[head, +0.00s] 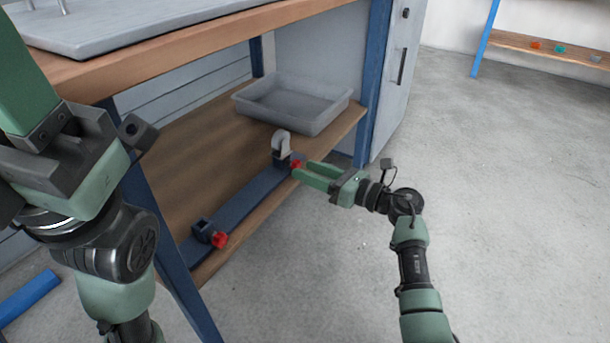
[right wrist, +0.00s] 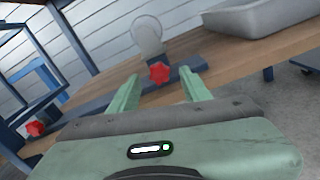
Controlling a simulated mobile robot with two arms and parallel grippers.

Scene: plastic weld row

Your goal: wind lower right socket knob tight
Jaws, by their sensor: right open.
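The lower right socket (head: 283,162) is a dark block at the far end of a blue-grey rail, with a grey pipe elbow (head: 281,143) standing in it. Its red star knob (head: 297,164) faces my right gripper (head: 299,171). The right gripper is open. In the right wrist view the red knob (right wrist: 159,73) lies between the two green fingertips (right wrist: 160,78), with space on both sides; whether they touch it cannot be told. My left gripper (head: 25,85) is partly seen at the left edge, its tips cut off.
The rail (head: 243,203) lies on a wooden lower shelf; a second socket with a red knob (head: 219,239) is at its near end. A grey tray (head: 310,122) sits behind. Blue posts (head: 373,90) and the tabletop (head: 180,49) frame the shelf. The floor at right is clear.

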